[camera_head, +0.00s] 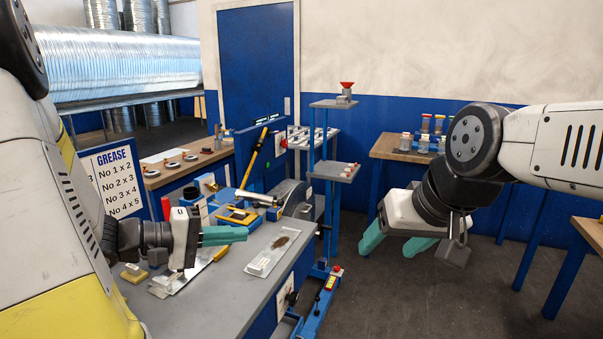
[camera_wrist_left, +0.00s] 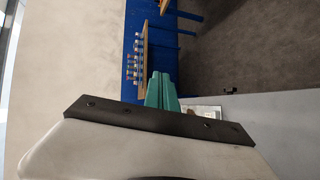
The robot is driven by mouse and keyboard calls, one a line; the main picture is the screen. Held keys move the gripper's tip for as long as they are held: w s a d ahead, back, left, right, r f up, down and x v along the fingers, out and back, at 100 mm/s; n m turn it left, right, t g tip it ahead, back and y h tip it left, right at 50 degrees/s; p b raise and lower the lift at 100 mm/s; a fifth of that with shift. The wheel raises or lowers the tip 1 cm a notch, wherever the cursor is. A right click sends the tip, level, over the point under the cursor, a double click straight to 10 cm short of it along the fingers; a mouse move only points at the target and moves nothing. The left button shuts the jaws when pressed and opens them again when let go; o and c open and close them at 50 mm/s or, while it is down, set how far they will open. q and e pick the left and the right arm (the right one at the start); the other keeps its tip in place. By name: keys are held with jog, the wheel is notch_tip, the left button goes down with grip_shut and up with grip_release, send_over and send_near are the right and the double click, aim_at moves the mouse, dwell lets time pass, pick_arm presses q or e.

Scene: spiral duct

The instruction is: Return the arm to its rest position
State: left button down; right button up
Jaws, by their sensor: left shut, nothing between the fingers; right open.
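My left gripper (camera_head: 224,236) has teal fingers pressed together with nothing between them. It is above the grey workbench (camera_head: 222,290) on the left, pointing right. In the left wrist view its closed fingers (camera_wrist_left: 161,92) show at the middle. My right gripper (camera_head: 393,243) hangs at the right with its teal fingers apart and empty. It is over open floor, in front of the wooden table at the back.
A clear tray (camera_head: 263,262) with a dark item lies on the workbench, right of my left gripper. A blue stand (camera_head: 332,150) with shelves rises beyond the bench edge. A grease sign (camera_head: 115,180) stands left. The wooden table (camera_head: 385,147) holds several jars. Floor between is clear.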

pick_arm(q)
jog(key=s+d+m+g+y, duration=0.4)
jog(key=s+d+m+g, duration=0.15)
jog(key=s, duration=0.35)
jog(key=s+a+r+t+y, duration=0.1)
jog(key=a+r+t+y, duration=0.2)
jog(key=a+r+y, duration=0.2)
jog(key=shift+s+m+t+y, duration=0.35)
jog(key=shift+m+y, duration=0.1)
jog(key=shift+y, duration=0.35)
jog(key=shift+a+r, duration=0.1)
